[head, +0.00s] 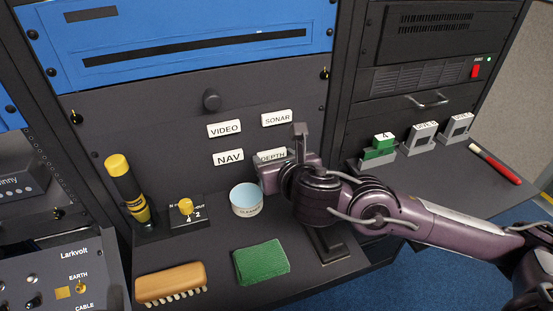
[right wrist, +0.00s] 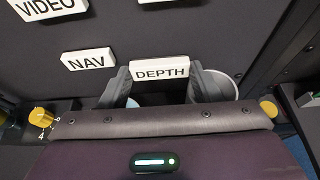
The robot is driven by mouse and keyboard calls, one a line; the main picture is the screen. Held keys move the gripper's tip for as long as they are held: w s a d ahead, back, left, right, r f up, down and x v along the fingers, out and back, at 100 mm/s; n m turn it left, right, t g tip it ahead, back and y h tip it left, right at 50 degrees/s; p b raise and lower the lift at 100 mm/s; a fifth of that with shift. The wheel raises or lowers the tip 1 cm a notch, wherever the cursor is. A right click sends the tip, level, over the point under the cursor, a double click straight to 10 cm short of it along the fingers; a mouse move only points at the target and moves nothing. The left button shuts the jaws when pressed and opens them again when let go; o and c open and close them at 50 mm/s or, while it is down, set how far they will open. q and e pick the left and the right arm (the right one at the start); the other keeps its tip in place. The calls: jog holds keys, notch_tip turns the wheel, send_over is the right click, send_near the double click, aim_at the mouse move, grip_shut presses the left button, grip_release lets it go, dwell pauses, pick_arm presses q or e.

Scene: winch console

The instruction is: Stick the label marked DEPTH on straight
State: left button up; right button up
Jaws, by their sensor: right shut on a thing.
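The white DEPTH label (head: 272,156) is by the dark upright panel, below the SONAR label (head: 276,118) and right of the NAV label (head: 228,158). My right gripper (head: 285,160) is shut on it, and its fingers hide part of it in the head view. In the right wrist view the DEPTH label (right wrist: 160,71) sits between the two fingertips of my right gripper (right wrist: 161,80), its text upright and nearly level, while the NAV label (right wrist: 88,59) looks tilted. I cannot tell whether the DEPTH label touches the panel. My left gripper is not in view.
The VIDEO label (head: 224,129) is above NAV. On the shelf are a light-blue-topped tub (head: 246,199), a green pad (head: 261,263), a brush (head: 171,283), a yellow-capped torch (head: 127,187) and a yellow knob (head: 186,206). A green block (head: 379,148) stands right of my arm.

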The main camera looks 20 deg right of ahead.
jog(key=shift+w, duration=1.3)
dwell(1.3)
jog(key=o, duration=1)
jog(key=shift+w, duration=0.1)
jog(key=shift+s+b, duration=0.45)
jog(key=shift+s, duration=3.1)
